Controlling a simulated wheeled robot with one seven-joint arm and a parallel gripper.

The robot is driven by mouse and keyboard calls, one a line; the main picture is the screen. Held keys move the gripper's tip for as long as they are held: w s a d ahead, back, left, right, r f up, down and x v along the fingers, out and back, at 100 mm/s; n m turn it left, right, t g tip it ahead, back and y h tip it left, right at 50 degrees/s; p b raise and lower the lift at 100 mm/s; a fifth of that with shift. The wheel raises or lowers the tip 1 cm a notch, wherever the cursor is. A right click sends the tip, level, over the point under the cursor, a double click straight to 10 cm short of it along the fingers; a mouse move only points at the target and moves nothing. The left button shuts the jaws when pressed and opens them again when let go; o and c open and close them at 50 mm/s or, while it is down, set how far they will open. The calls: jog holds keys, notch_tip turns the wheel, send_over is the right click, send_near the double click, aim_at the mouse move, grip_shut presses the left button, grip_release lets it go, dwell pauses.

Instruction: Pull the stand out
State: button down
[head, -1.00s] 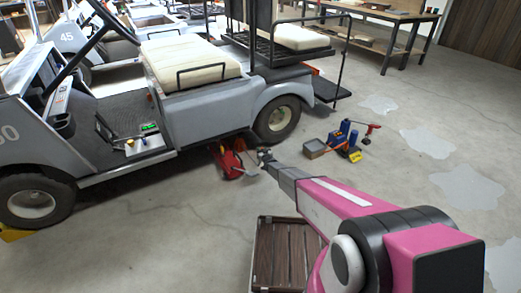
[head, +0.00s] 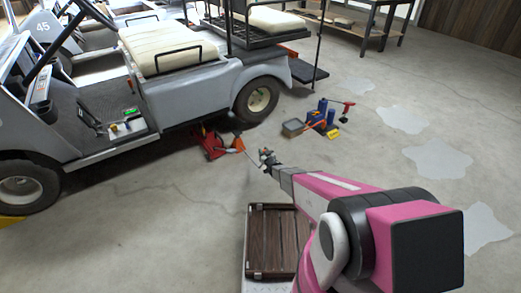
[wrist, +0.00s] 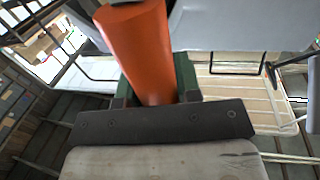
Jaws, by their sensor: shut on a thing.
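The orange stand (head: 238,143) is on the floor beside the cart, just right of the red jack (head: 212,146). My gripper (head: 266,158) reaches toward it from the right, low over the floor. In the wrist view the stand's orange post (wrist: 138,48) rises close in front of my gripper (wrist: 155,92), with dark green pieces on both sides of it. My gripper is shut on the stand. The stand's foot and the exact contact are hidden in the wrist view. The grey cart (head: 195,90) stands behind, with its rear wheel (head: 257,99) close by.
A blue and yellow group of tools with a grey box (head: 293,128) lies right of the rear wheel. A brown slatted surface (head: 277,240) is in front of me, beneath my arm. The floor farther right is open, with pale patches (head: 437,161).

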jog(key=shift+s+d, duration=0.3)
jog(key=shift+s, duration=0.2)
jog(key=c, duration=0.8)
grip_release()
jog(key=shift+s, duration=0.1)
